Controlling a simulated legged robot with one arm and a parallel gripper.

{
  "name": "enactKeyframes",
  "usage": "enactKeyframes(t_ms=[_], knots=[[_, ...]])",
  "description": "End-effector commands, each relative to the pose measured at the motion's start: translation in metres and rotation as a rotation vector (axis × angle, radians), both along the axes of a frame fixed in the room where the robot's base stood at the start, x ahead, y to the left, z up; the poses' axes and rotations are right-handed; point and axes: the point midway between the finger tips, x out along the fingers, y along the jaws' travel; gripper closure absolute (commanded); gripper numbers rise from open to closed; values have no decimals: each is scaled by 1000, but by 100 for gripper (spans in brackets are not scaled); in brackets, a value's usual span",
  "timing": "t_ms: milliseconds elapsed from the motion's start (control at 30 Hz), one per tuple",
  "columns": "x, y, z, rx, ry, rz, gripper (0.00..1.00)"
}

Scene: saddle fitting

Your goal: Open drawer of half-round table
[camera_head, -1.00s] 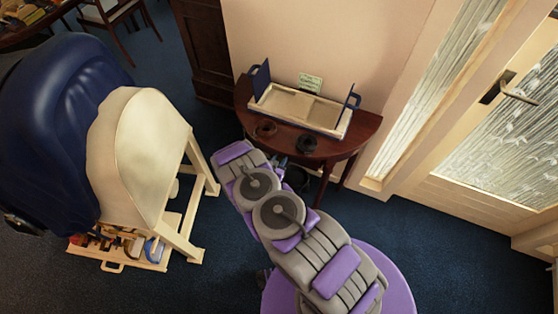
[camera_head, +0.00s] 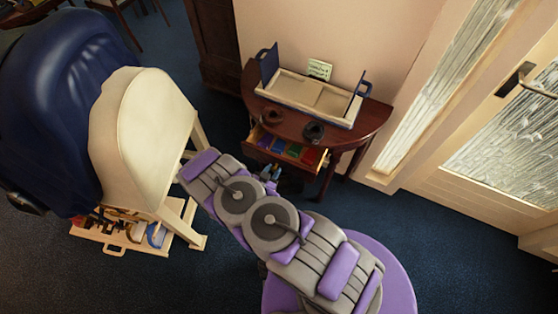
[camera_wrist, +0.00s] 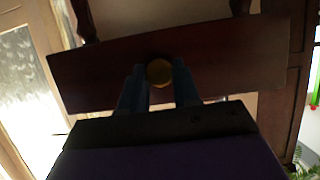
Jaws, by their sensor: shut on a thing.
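The half-round table (camera_head: 371,128) is dark wood and stands against the wall. Its drawer (camera_head: 312,158) is pulled out at the front, and coloured items, blue, green and red, show inside. In the wrist view the dark drawer front (camera_wrist: 225,65) fills the middle, with a round brass knob (camera_wrist: 159,72) on it. My gripper (camera_wrist: 160,88) has its two blue fingers on either side of the knob, shut on it. In the head view my gripper (camera_head: 270,174) is small at the drawer front, partly hidden by my arm.
On the tabletop are an open shallow box (camera_head: 310,95) and two dark round items, one a black ring (camera_head: 314,131). A saddle stand with a cream cover (camera_head: 143,125) is at the left. A glazed door (camera_head: 510,140) is at the right.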

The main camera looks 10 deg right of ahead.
Motion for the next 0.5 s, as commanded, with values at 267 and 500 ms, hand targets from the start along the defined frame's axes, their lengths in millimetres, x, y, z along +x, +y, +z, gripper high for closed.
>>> enactKeyframes(t_ms=[267, 500], knots=[[-37, 31, -2, 1, 0, 10, 100], [-49, 39, -1, 4, -1, 6, 100]])
